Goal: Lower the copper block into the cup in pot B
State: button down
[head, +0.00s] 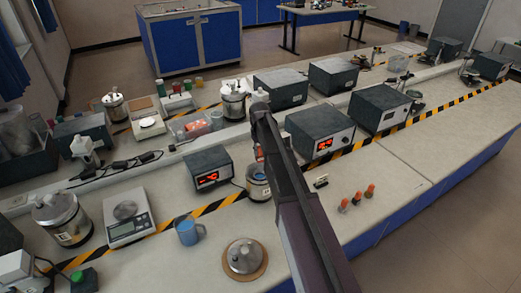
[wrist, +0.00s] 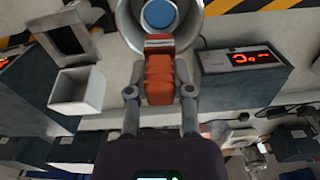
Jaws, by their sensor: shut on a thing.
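The copper block (wrist: 159,78), orange-brown with ridged sides, is between the two fingers of my gripper (wrist: 160,95) in the wrist view. My gripper is shut on it. An open metal pot (wrist: 202,22) with a blue round cup (wrist: 160,14) inside lies just beyond the block's far end. The block overlaps the pot's near rim in this view; I cannot tell its height above it. In the head view the open pot (head: 259,190) stands below my arm's end, and my arm hides most of the gripper and block. I cannot read the pot's letter.
A lid (head: 245,257) on a round mat and a blue mug (head: 188,231) stand in front. A display box (head: 208,170) is left of the pot, and another (head: 319,133) is to the right. Several red-topped pegs (head: 357,198) stand right of my arm.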

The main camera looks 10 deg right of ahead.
aim_at(260, 161)
jog(key=shift+f+b, duration=0.25)
jog(key=shift+b, duration=0.05)
jog(key=shift+f+b, duration=4.7)
jog(key=c, duration=0.8)
grip_release()
jog(key=shift+r, duration=0.1)
jog(key=shift+r+p, duration=1.9)
jog(key=shift+p, duration=0.1)
jog(key=shift+d, duration=0.1)
